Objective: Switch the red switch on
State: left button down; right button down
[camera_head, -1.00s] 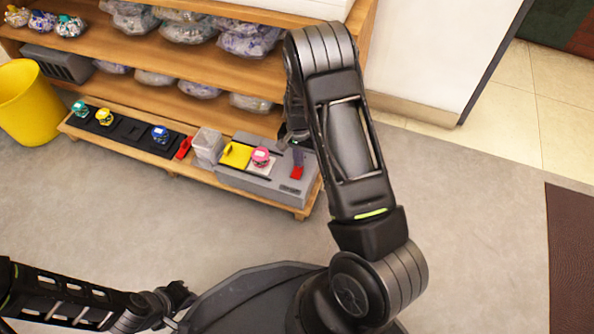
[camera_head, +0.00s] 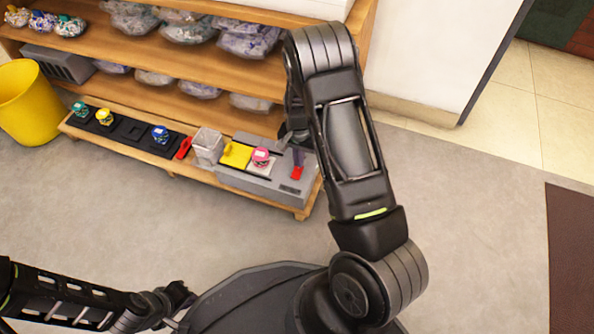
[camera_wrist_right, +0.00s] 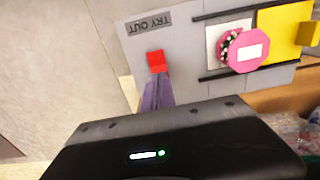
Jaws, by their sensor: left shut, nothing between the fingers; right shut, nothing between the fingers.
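The red switch (camera_head: 297,173) sits at the right end of a grey box on the low wooden bench. In the right wrist view the red switch (camera_wrist_right: 156,60) is beside the "TRY OUT" label (camera_wrist_right: 150,24). My right gripper (camera_head: 298,158) is shut and empty, its purple fingertips right at the switch. In the wrist view the closed right fingertips (camera_wrist_right: 156,78) meet the switch's near edge and hide its lower part; I cannot tell whether they touch. My left gripper (camera_head: 178,297) is shut and empty, low at the left, far from the bench.
A pink button (camera_head: 261,156) and a yellow block (camera_head: 236,155) are on the same grey box. A clear container (camera_head: 207,146) and a small red object (camera_head: 184,148) stand to its left. Shelves with bags are behind; a yellow bin (camera_head: 32,103) stands left.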

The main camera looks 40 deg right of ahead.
jog(key=shift+f+b, duration=0.65)
jog(key=shift+f, duration=0.3)
dwell(0.4)
notch_tip(320, 180, up, 7)
jog(key=p, duration=0.6)
jog(key=shift+r, duration=0.1)
dwell(0.6)
